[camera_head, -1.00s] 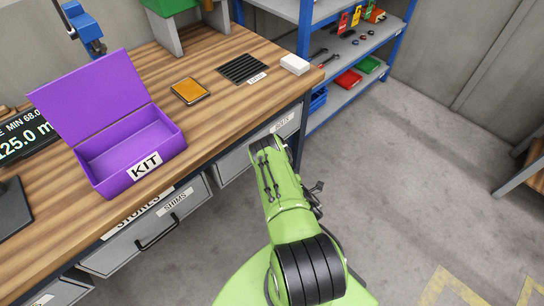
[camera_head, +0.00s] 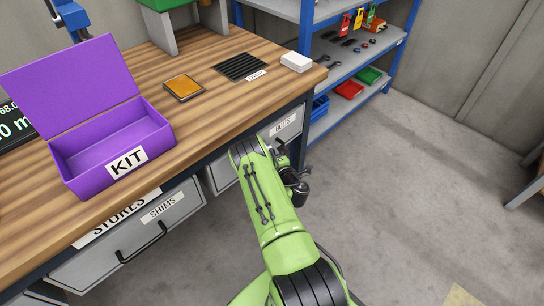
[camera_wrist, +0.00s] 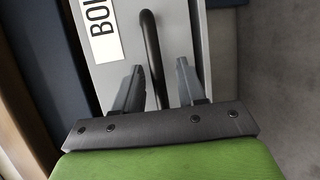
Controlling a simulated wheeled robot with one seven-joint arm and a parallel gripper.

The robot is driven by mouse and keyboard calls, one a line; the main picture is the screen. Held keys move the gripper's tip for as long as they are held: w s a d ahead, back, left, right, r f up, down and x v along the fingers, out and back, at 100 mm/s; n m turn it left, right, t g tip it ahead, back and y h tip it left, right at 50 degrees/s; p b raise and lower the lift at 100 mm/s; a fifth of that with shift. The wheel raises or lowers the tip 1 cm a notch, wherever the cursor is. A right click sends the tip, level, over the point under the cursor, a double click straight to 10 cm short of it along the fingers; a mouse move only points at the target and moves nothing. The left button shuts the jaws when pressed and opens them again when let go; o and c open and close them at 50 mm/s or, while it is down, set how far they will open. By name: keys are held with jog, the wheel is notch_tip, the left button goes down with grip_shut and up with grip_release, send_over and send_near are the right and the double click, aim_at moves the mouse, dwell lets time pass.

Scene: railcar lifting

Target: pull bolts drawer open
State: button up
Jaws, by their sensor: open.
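The bolts drawer (camera_head: 291,122) is a grey drawer front under the right end of the bench, with a white label reading BOLTS. It appears shut, though my arm covers part of it. In the wrist view its face (camera_wrist: 207,50) and black bar handle (camera_wrist: 150,50) show close up. My gripper (camera_wrist: 157,80) is open, with one finger on each side of the handle. I cannot tell whether either finger touches it. In the head view the fingers are hidden by my green arm.
The shims drawer (camera_head: 150,232) is to the left under the wooden bench (camera_head: 215,105). An open purple kit box (camera_head: 110,150) stands on the bench. A blue-framed shelf (camera_head: 345,75) stands beyond the bench's right end.

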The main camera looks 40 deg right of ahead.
jog(key=shift+w, duration=0.3)
jog(key=shift+d, duration=0.1)
jog(key=shift+c, duration=0.3)
grip_shut()
jog(key=shift+s, duration=0.1)
